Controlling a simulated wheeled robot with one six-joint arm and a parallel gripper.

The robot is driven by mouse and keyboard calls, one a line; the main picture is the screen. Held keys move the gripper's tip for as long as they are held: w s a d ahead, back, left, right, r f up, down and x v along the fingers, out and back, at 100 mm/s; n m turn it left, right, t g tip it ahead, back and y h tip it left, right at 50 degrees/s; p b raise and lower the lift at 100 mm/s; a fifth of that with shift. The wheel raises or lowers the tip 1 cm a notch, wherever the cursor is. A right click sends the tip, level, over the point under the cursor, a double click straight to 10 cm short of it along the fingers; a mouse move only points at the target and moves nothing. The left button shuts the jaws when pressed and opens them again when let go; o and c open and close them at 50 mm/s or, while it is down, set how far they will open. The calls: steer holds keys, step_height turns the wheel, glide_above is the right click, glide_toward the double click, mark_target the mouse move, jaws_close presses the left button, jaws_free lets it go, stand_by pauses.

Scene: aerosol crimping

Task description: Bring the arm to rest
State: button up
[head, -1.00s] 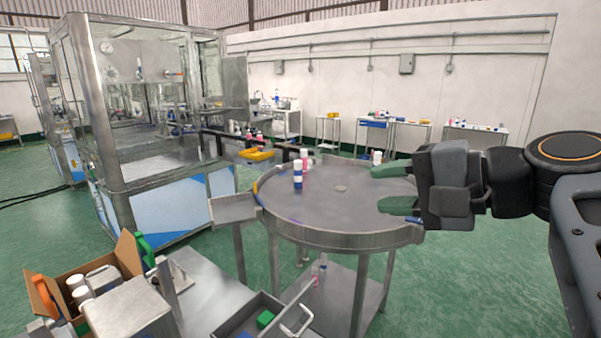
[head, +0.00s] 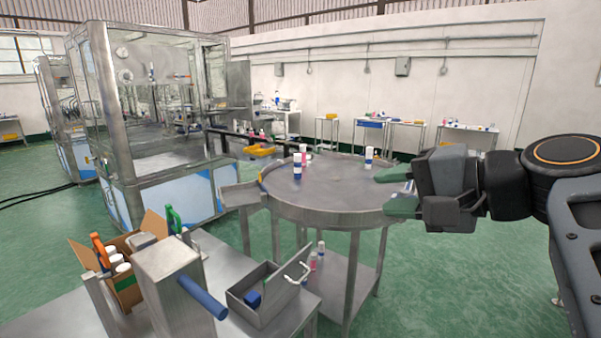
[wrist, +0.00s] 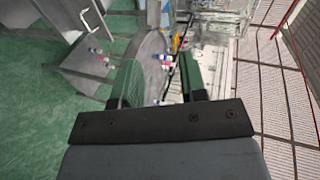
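My gripper (head: 396,191) is at the right of the head view, its green fingers pointing left over the right rim of the round steel table (head: 322,207). The two fingers are apart with nothing between them. In the wrist view the green fingers (wrist: 156,84) also stand apart, with the table and its cans in the distance beyond. My dark arm reaches in from the right edge of the head view.
Several cans (head: 297,166) stand on the round table. A glass-walled machine (head: 150,110) stands at the left. A bench in front carries a cardboard box (head: 127,290), a steel block with a blue rod (head: 203,298) and an open metal box (head: 243,308).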

steer(key=w+d+f+g+h, duration=0.1)
steer(key=d+f+h, duration=0.25)
steer(key=f, duration=0.55)
steer(key=w+d+f+g+h, duration=0.1)
steer(key=d+f+h, duration=0.25)
steer(key=f, duration=0.65)
steer(key=s+a+f+n+g+h, duration=0.1)
steer(key=s+a+f+n, duration=0.1)
steer(key=f, duration=0.4)
steer(key=s+a+f+n+g+h+p, duration=0.1)
steer(key=s+a+f+n+g+h, duration=0.1)
steer(key=f+n, duration=0.3)
steer(key=shift+s+f+g+h, duration=0.3)
steer(key=shift+s+f, duration=0.15)
steer(key=shift+f, duration=0.45)
steer(key=shift+d, duration=0.15)
